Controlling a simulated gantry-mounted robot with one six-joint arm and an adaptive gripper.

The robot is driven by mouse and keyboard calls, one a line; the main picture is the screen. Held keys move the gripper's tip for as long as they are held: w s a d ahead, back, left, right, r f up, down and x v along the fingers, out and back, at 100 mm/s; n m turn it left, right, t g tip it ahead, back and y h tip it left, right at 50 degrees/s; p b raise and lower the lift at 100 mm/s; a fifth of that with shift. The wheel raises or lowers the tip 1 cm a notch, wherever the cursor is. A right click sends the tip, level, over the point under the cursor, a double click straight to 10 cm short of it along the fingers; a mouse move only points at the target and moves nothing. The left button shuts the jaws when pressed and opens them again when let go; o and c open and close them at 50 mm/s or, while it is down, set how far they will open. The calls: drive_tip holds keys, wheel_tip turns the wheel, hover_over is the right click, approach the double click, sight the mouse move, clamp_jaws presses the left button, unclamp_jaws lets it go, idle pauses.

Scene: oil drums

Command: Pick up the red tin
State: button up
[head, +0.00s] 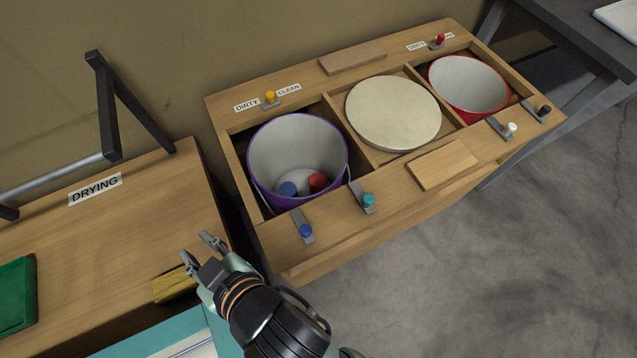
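The red tin (318,181) is inside the purple-rimmed bucket (297,150), at its bottom right. A blue tin (288,189) is beside it on the left. The red tin's lower part is hard to make out. My gripper (199,247) is at the right edge of the drying table, left of and nearer than the bucket. Its two fingers are spread apart with nothing between them. It is well apart from the red tin.
The bucket stands in a wooden bench with a round pale lid (393,112) and a red-rimmed bucket (468,85) to its right. Coloured knobs on clips, such as the blue knob (306,230), line the bench edges. A yellow block (175,286) lies beside my gripper.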

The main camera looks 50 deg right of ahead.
drive_tip(key=o, duration=0.7)
